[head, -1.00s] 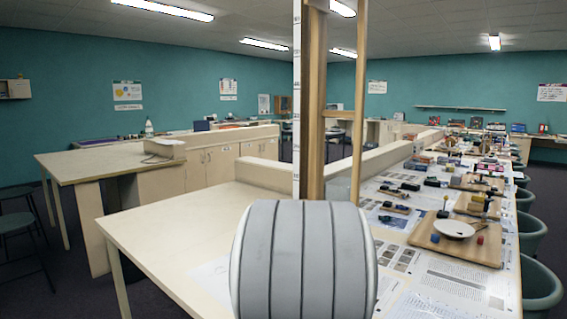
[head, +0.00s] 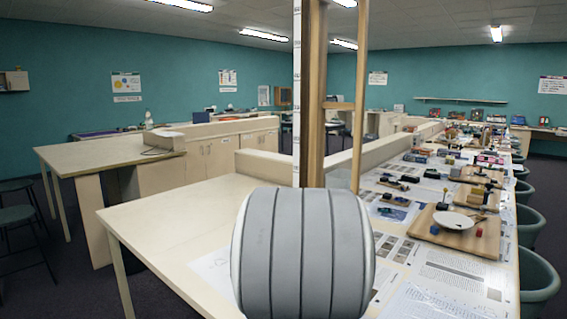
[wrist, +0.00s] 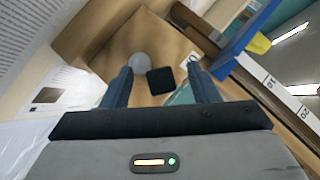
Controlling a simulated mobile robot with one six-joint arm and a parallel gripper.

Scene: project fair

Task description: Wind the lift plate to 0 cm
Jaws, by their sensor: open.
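A tall wooden tower (head: 315,100) stands on the table in the head view, with a white scale strip (head: 297,100) up its left side. The wrist view shows a scale strip (wrist: 282,94) marked 10 and 20 at the right. My gripper (wrist: 159,68) is open in the wrist view, its two dark blue fingers apart. Beyond the fingers are a black block (wrist: 160,81) and a pale grey round piece (wrist: 139,64) on wood. Nothing is visibly held. The tower's foot is hidden in the head view.
A yellow piece (wrist: 258,43) lies near the strip in the wrist view. The long table (head: 170,220) is bare at left. On its right are printed sheets, a wooden board (head: 484,242) with a white dish (head: 453,220), and several small items. Green chairs (head: 534,285) line the right edge.

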